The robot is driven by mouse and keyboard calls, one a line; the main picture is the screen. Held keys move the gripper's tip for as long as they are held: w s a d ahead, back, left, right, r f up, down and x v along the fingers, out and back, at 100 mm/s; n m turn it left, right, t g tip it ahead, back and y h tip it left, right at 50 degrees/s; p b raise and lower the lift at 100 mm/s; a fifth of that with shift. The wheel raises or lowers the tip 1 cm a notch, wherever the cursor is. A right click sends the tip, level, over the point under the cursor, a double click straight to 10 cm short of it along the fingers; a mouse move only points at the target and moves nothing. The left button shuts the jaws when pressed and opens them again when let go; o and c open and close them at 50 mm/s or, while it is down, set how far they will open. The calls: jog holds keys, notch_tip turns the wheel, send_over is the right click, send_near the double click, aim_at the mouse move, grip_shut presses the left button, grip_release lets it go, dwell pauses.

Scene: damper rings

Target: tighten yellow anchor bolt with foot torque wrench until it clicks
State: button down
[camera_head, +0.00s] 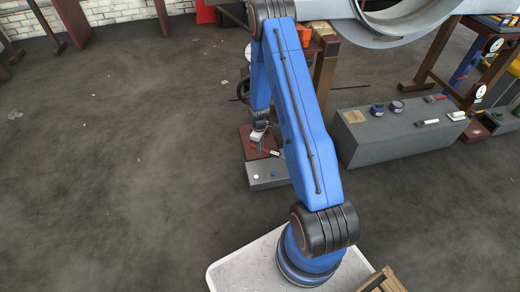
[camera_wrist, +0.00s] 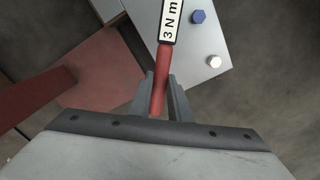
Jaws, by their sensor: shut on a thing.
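A torque wrench with a red handle (camera_wrist: 158,92) and a white label reading "3 N m" (camera_wrist: 170,20) is between the fingers of my gripper (camera_wrist: 161,80), which is shut on the handle. The wrench reaches past the top edge of the wrist view, so its head is out of sight there. The light grey block (camera_wrist: 190,48) under it carries a blue bolt (camera_wrist: 199,16) and a white bolt (camera_wrist: 214,61). I see no yellow bolt in either view. In the head view my gripper (camera_head: 260,142) is small, above the block (camera_head: 265,183), partly behind my blue arm.
A red-brown plate (camera_head: 246,143) adjoins the block at the back. A long grey bench (camera_head: 395,143) to the right holds several small items. Wooden tables stand at the back right and back left. The floor to the left is largely clear.

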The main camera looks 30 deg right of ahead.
send_over(262, 161)
jog(key=shift+w+a+f, duration=0.15)
jog(key=shift+f, duration=0.85)
jog(key=shift+w+a+f, duration=0.1)
jog(key=shift+f, duration=0.9)
jog(key=shift+w+a+f, duration=0.15)
jog(key=shift+f, duration=1.85)
jog(key=shift+w+d+m, duration=0.45)
jog(key=shift+d+m, duration=0.15)
jog(key=shift+d, duration=0.25)
jog(key=shift+w+d+m, duration=0.2)
jog(key=shift+d+m, duration=0.2)
jog(key=shift+d, duration=0.25)
jog(key=shift+s+a+f, duration=0.1)
jog(key=shift+s+a, duration=0.1)
jog(key=shift+a, duration=0.05)
jog(key=shift+s+a+n, duration=0.6)
jog(key=shift+a+n, duration=0.1)
jog(key=shift+a, duration=0.1)
